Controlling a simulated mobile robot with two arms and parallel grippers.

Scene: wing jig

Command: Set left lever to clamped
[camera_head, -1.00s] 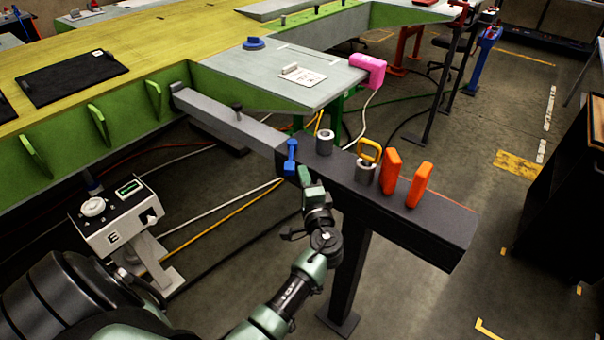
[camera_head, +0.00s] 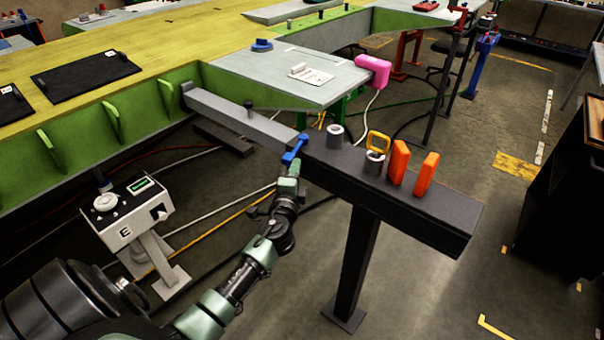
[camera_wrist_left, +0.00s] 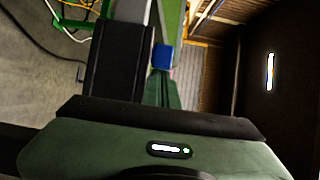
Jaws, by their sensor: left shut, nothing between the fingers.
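A blue lever (camera_head: 295,148) sits at the left end of the dark beam (camera_head: 430,214), where the grey arm joins it. It is the leftmost of the coloured parts there and leans, its lower end towards my arm. My left gripper (camera_head: 291,169) is shut and empty, its tip close to the lever's lower end; I cannot tell whether they touch. In the left wrist view the shut fingers (camera_wrist_left: 163,88) point at a blue part (camera_wrist_left: 162,56), probably this lever, just beyond the tips. My right gripper is not in view.
Two orange handles (camera_head: 398,162) (camera_head: 426,174), a yellow loop (camera_head: 378,141) and grey cylinders (camera_head: 335,136) stand along the beam, right of the lever. A white control box (camera_head: 128,211) stands at left. Cables cross the floor.

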